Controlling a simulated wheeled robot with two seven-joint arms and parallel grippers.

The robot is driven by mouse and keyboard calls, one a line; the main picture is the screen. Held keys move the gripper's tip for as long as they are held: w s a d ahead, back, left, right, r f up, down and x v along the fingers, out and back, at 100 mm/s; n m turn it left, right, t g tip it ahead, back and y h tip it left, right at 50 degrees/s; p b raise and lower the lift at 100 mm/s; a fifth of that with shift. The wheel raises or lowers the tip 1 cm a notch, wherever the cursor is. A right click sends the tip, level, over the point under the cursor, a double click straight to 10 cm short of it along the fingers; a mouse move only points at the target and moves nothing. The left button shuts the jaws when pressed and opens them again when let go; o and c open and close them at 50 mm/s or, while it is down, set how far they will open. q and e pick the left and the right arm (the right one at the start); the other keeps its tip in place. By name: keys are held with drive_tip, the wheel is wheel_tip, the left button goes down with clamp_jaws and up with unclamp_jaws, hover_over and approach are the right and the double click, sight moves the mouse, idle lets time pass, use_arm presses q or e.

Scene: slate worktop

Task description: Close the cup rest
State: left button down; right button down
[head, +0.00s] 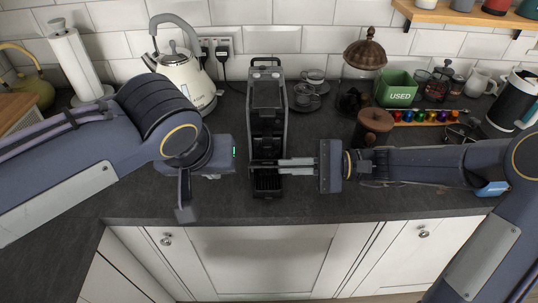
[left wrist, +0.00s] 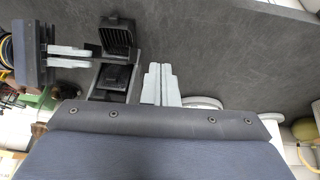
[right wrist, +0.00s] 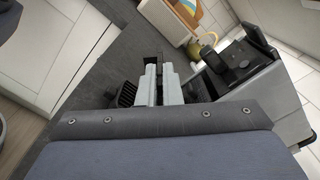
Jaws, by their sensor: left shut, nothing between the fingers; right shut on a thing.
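The black coffee machine (head: 267,95) stands upright in the middle of the worktop. Its cup rest (head: 267,186), a dark slotted grid, is low at the front and sticks out towards me; it also shows in the left wrist view (left wrist: 117,36) and the right wrist view (right wrist: 126,94). My right gripper (head: 268,166) reaches in from the right across the machine's front and is shut on the cup rest; its fingers partly cover the rest. My left gripper (left wrist: 157,72) is shut and empty, left of the machine and apart from it. Its fingertips are hidden in the head view.
A cream kettle (head: 182,75) stands behind my left arm. Glass cups (head: 307,96) sit right of the machine. A wooden-lidded jar (head: 374,122), a green box (head: 397,88) and a row of coloured capsules (head: 428,116) are further right. The front worktop strip is clear.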

use_arm(q)
drive_tip(key=t, duration=0.2)
approach(269, 167)
wheel_tip(269, 167, up, 3)
drive_tip(key=shift+y, duration=0.4)
drive_tip(key=x, duration=0.9)
drive_tip(key=shift+w+d+f, duration=0.25)
drive_tip(key=shift+d, duration=0.05)
drive_tip(key=shift+s+f, duration=0.45)
drive_tip(key=shift+f, duration=0.05)
drive_tip(key=shift+s+f, duration=0.2)
use_arm(e)
drive_tip(key=shift+w+r, duration=0.1)
drive_tip(key=shift+w, duration=0.05)
drive_tip(key=c, duration=1.9)
unclamp_jaws()
drive_tip(key=shift+d, duration=0.1)
